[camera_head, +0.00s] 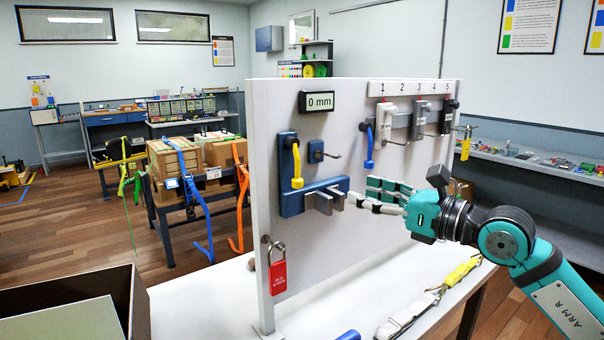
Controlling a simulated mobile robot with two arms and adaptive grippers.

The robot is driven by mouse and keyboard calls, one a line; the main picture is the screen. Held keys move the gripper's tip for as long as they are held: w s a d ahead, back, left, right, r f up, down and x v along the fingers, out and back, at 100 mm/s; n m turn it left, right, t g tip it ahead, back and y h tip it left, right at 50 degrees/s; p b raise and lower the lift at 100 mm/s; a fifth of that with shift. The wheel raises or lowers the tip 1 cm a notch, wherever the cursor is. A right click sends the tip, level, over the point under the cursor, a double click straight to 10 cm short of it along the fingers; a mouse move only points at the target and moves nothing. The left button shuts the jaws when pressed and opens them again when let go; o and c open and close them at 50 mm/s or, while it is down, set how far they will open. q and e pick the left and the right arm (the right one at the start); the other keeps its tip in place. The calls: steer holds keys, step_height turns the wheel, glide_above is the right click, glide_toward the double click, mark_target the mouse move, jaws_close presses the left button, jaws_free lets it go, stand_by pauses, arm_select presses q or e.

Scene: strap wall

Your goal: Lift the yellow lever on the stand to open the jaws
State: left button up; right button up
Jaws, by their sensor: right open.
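The yellow lever (297,167) hangs down on a blue plate on the front of the white upright stand (370,250). Below it is a blue bar (290,204) with grey metal jaws (325,201); I cannot tell exactly how wide they stand apart. A small display above the lever reads 0 mm (317,101). My right gripper (360,192) is open, its fingers pointing left, just right of the jaws and apart from the lever. Nothing shows between its fingers. My left gripper is not in view.
A red padlock tag (278,277) hangs low on the stand. A yellow and white strap (436,292) lies on the white table. A dark open box (135,300) stands lower left.

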mark_target(299, 175)
steer(key=p+x, duration=0.4)
steer(key=x, duration=1.2)
steer(key=shift+a, duration=0.15)
steer(key=shift+s, duration=0.1)
jaws_close()
